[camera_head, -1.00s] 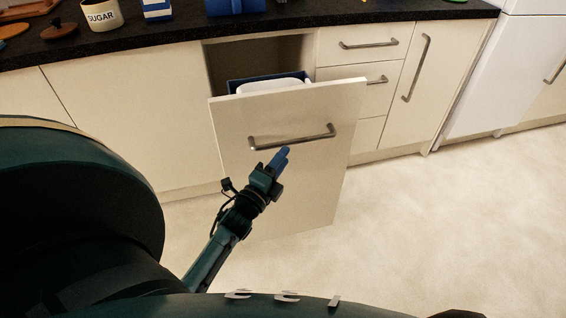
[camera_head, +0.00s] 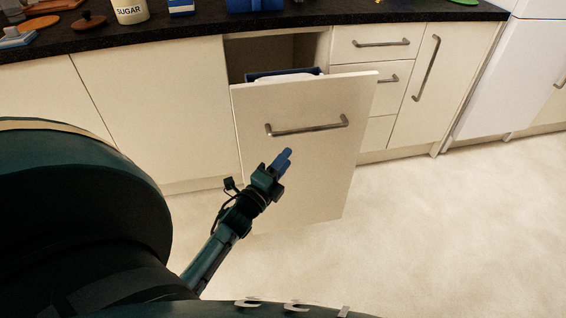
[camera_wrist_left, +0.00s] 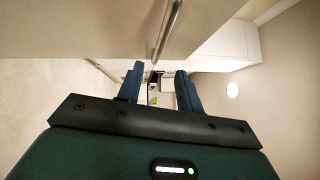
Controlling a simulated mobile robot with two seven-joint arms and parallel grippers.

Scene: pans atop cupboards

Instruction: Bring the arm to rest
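My left gripper (camera_head: 282,160) points up and right in front of the pulled-out cream drawer front (camera_head: 300,172), below its metal bar handle (camera_head: 307,127). In the left wrist view my left gripper (camera_wrist_left: 160,85) has its two blue fingers spread apart with nothing held between them. A metal bar, likely the handle (camera_wrist_left: 168,28), shows beyond the fingers, apart from them. My right gripper is in neither view.
The pull-out stands open from the cupboard row, with a bin (camera_head: 285,77) partly visible inside. A dark worktop (camera_head: 200,29) carries a sugar jar (camera_head: 130,10) and other items. A white appliance (camera_head: 510,85) stands at right. Pale floor (camera_head: 450,230) is clear.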

